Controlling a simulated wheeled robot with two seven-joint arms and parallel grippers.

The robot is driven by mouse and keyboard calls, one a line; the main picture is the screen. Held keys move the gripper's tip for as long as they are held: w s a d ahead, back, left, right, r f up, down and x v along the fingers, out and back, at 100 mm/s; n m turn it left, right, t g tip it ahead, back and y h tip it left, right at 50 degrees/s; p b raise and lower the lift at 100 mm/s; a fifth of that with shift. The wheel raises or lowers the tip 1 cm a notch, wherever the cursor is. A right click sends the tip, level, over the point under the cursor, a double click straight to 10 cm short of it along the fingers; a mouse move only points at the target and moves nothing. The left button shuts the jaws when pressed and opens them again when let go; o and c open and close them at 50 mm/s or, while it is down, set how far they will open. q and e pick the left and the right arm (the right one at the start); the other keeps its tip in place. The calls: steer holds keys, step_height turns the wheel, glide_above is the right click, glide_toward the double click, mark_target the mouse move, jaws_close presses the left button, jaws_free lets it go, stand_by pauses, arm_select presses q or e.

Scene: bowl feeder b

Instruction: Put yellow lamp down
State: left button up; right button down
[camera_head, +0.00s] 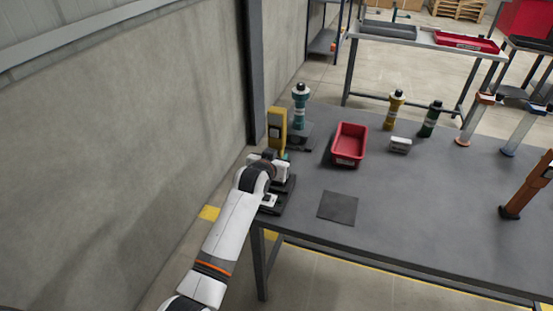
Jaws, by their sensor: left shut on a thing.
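The yellow lamp (277,126) is a tall, flat yellow body standing upright at the left end of the grey table. My left gripper (283,163) is at its lower part and shut on it. The gripper and wrist hide the base of the lamp, so I cannot tell whether it touches the table.
A teal canister (300,106) stands just behind the lamp. A red bin (349,145), a small whitish block (400,145), a yellow canister (394,112) and a green canister (430,119) are to the right. A dark square mat (338,208) lies near the front edge.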

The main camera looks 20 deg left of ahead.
arm_select(q)
steer(key=shift+f, duration=0.3)
steer(key=o, duration=1.1)
steer(key=shift+r, duration=0.2)
steer(key=v, duration=1.2)
steer(key=shift+f, duration=0.1)
